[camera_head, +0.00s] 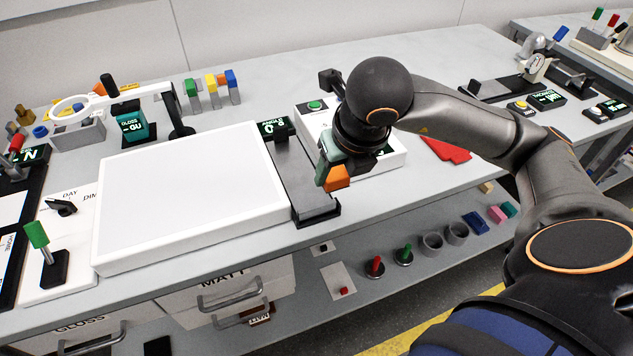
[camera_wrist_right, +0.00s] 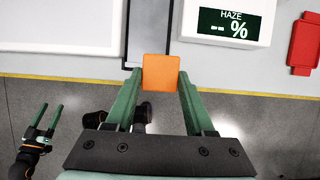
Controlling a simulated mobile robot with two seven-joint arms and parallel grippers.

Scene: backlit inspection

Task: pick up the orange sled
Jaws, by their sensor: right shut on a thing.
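The orange sled (camera_head: 337,178) is a small orange block at the right side of the dark grey rail (camera_head: 300,175). In the right wrist view the sled (camera_wrist_right: 160,73) sits between the green fingers of my right gripper (camera_wrist_right: 160,90), which is shut on it. In the head view this gripper (camera_head: 328,170) partly covers the sled from above. I cannot tell whether the sled touches the rail. My left gripper (camera_wrist_right: 46,122) shows only in the right wrist view, low at the left, with its green fingers apart and empty.
A large white light panel (camera_head: 190,190) lies left of the rail. A white haze meter (camera_head: 392,160) stands close right of the sled, with a red flat piece (camera_head: 447,149) beyond it. The bench's front edge is close by; a lower shelf holds small parts.

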